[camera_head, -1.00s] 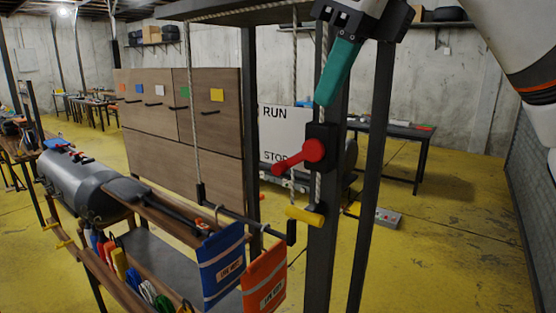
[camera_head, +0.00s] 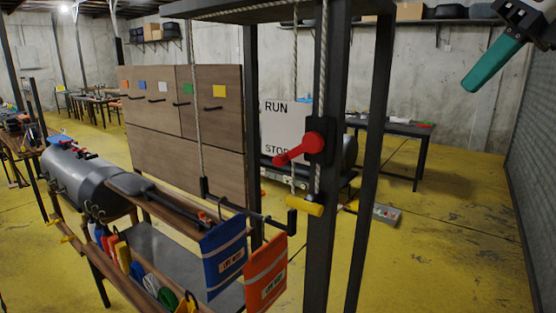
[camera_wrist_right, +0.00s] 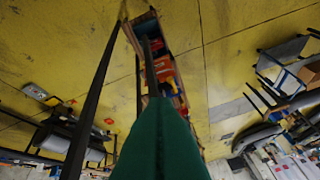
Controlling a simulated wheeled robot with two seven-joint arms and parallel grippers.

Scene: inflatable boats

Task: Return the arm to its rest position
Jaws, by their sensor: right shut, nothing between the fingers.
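My right gripper (camera_head: 492,64) is at the upper right of the head view, with its teal fingers together and nothing held. It hangs in free air, to the right of the dark metal frame (camera_head: 323,220) and well apart from it. In the right wrist view the shut teal fingers (camera_wrist_right: 160,145) fill the lower middle. The red lever (camera_head: 300,148) on the frame post points to the left and down, near the RUN/STOP board (camera_head: 283,130). My left gripper is not in view.
A grey tank (camera_head: 85,180) lies on a rack at left. A dark table (camera_head: 421,155) stands behind. Yellow floor (camera_head: 450,240) at right is clear.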

